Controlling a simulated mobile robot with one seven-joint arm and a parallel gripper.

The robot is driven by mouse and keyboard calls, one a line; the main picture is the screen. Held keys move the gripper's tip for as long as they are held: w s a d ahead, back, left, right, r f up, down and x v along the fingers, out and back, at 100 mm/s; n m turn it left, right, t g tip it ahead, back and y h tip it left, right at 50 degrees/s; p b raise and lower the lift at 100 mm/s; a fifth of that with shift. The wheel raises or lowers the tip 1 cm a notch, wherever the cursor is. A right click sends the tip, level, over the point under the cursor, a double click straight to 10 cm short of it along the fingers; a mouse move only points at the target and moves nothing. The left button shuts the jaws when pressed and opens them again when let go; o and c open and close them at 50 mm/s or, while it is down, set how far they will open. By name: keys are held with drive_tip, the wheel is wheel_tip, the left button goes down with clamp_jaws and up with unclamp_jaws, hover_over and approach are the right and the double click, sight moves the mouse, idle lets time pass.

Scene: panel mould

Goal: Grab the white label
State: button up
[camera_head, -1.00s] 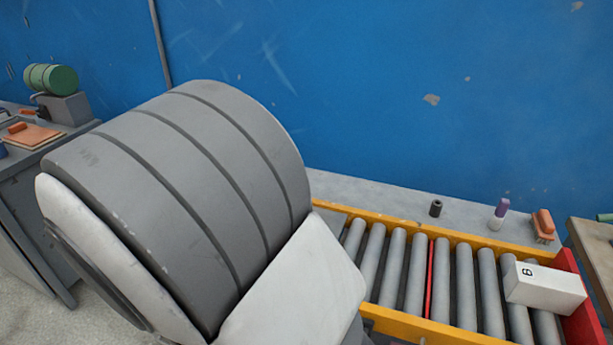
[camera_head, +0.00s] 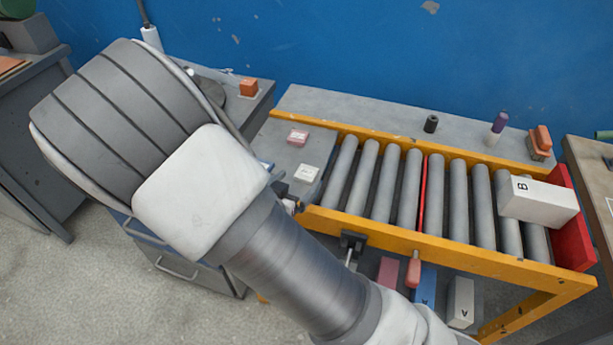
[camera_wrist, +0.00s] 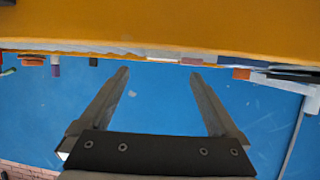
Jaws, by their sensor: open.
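A small white label block (camera_head: 306,173) lies on the grey plate at the left end of the roller conveyor, in the head view. The fingers reach towards a yellow edge, against the blue wall. I cannot tell the white label for certain in the wrist view. In the head view my arm hides the gripper, so its distance from the label is unclear.
The yellow-framed roller conveyor (camera_head: 450,262) carries a white box marked B (camera_head: 538,203) against a red end stop (camera_head: 574,222). A black cylinder (camera_head: 431,124), a purple-topped bottle (camera_head: 499,122) and an orange block (camera_head: 541,141) stand behind it. Coloured blocks lie below.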

sight(307, 172)
drive_tip(key=b+x, duration=0.1)
drive_tip(key=x, duration=0.4)
drive_tip(key=shift+w+f, duration=0.25)
drive_tip(key=shift+f, duration=0.05)
drive_tip(key=shift+a, duration=0.1)
drive_tip(key=c, duration=1.4)
drive_tip(key=shift+c, duration=0.2)
drive_tip(key=shift+r, duration=0.1)
